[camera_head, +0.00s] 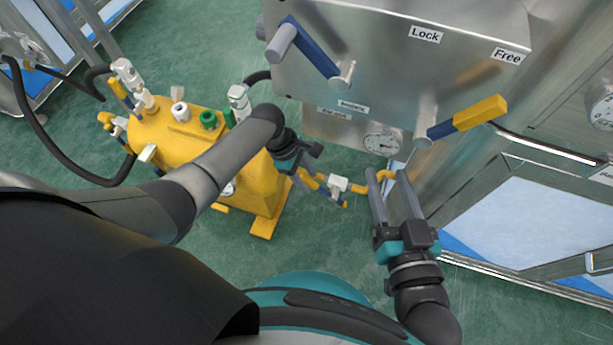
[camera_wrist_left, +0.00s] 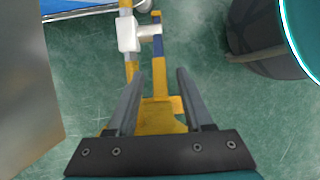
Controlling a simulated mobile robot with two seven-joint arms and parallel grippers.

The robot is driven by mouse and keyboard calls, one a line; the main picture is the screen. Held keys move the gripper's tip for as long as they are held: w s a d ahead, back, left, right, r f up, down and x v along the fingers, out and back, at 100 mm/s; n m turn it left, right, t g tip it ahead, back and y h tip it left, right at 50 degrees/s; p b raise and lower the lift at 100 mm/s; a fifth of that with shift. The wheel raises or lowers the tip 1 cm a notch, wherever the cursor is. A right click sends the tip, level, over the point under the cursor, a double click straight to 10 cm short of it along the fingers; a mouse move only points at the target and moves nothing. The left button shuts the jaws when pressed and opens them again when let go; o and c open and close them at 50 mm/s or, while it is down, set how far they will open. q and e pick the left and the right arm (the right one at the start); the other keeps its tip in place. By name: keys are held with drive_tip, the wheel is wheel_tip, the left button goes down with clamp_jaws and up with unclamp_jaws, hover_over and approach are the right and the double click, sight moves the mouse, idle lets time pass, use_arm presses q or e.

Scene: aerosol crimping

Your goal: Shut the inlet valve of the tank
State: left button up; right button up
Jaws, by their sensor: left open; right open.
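The yellow tank (camera_head: 175,135) stands on the green floor, partly hidden behind my left arm. A white-bodied valve (camera_head: 337,184) sits on the yellow pipe to the right of the tank; it also shows in the left wrist view (camera_wrist_left: 128,33), with a blue and yellow handle (camera_wrist_left: 158,46) beside the pipe. No label tells which valve is the inlet. My left gripper (camera_head: 312,180) is open and empty, left of this valve; in the left wrist view its fingers (camera_wrist_left: 158,76) point towards the handle, apparently not touching it. My right gripper (camera_head: 388,174) is open and empty, right of the valve.
A steel cabinet (camera_head: 380,70) with Lock and Free labels, a gauge (camera_head: 383,143) and two levers stands behind the grippers. Its yellow-ended lever (camera_head: 480,112) juts out above my right gripper. A black hose (camera_head: 75,170) runs left of the tank. Green floor is clear below the valve.

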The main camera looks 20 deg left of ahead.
use_arm(q)
drive_tip(key=shift+c, duration=0.2)
clamp_jaws()
idle(1.3)
